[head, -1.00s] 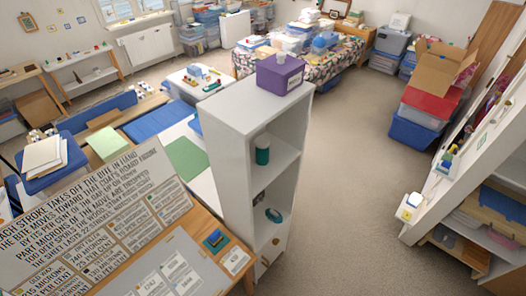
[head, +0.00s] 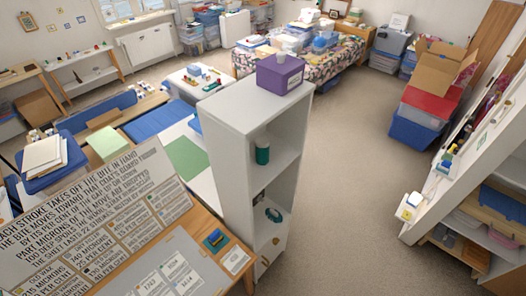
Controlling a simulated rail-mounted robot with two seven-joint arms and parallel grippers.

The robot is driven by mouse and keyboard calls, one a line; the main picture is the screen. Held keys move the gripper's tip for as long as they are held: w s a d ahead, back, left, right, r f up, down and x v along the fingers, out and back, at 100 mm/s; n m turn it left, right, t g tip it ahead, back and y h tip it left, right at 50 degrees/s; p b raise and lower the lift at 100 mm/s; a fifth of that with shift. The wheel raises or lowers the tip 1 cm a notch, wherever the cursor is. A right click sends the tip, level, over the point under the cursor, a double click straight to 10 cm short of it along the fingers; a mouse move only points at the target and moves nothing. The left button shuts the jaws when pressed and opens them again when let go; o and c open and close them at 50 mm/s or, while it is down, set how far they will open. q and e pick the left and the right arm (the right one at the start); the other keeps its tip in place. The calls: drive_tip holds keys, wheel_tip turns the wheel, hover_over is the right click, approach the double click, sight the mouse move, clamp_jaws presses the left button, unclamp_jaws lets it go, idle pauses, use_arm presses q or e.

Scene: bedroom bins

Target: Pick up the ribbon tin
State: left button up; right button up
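No label that I can read names the ribbon tin, so I cannot tell for certain which object it is. A teal upright cylinder (head: 262,154) stands in an upper compartment of the narrow white shelf unit. A smaller rounded teal object (head: 273,214) sits in the compartment below it. A purple box (head: 279,76) with a white label stands on top of the unit. Neither of my grippers is in view.
The narrow white shelf unit (head: 232,146) stands in the middle. A desk with a large text board (head: 100,215) is at lower left. Stacked bins (head: 418,130) and a white shelf (head: 440,195) are on the right. Open carpet (head: 350,190) lies between.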

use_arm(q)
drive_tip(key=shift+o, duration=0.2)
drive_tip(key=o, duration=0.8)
